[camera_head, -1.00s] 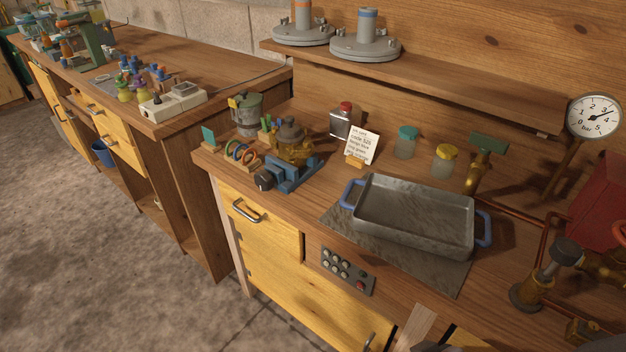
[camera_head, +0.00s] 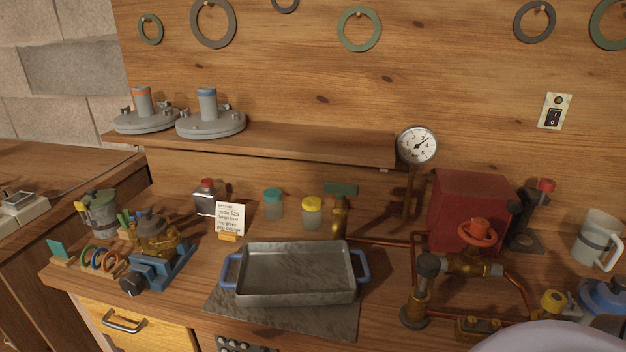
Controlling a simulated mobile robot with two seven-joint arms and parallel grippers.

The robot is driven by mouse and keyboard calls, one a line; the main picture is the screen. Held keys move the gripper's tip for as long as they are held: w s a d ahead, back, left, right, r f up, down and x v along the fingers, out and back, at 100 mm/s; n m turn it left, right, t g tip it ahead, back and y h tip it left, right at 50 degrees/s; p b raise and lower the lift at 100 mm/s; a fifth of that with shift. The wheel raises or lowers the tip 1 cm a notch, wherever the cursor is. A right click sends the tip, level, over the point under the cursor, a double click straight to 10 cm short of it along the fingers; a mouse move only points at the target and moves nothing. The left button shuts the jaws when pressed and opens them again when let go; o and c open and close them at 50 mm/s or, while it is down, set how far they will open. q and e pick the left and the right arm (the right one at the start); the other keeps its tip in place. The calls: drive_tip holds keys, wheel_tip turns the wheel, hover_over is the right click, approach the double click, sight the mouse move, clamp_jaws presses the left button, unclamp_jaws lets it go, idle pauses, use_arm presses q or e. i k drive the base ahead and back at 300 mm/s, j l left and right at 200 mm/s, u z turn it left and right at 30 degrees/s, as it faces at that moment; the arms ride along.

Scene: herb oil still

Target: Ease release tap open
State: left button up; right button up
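Two valves show, and no label tells which is the release tap. One is a brass tap (camera_head: 340,218) with a flat green handle (camera_head: 341,189), upright behind the tray and joined to a copper pipe. The other is a brass valve (camera_head: 468,265) with an orange-red handwheel (camera_head: 477,232), on the pipework right of the tray. How far either is turned cannot be told. A round pressure gauge (camera_head: 417,145) marked in bar stands above the pipe. Neither gripper is in view.
A grey metal tray (camera_head: 298,272) with blue handles lies on a dark mat. A red box (camera_head: 470,205) stands behind the handwheel. A note card (camera_head: 231,217), jars and a small blue vise (camera_head: 160,270) stand left. A pale rounded shape fills the bottom right corner.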

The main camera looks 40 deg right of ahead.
sight(342, 190)
drive_tip(key=j+z, duration=0.2)
drive_tip(key=z, duration=1.95)
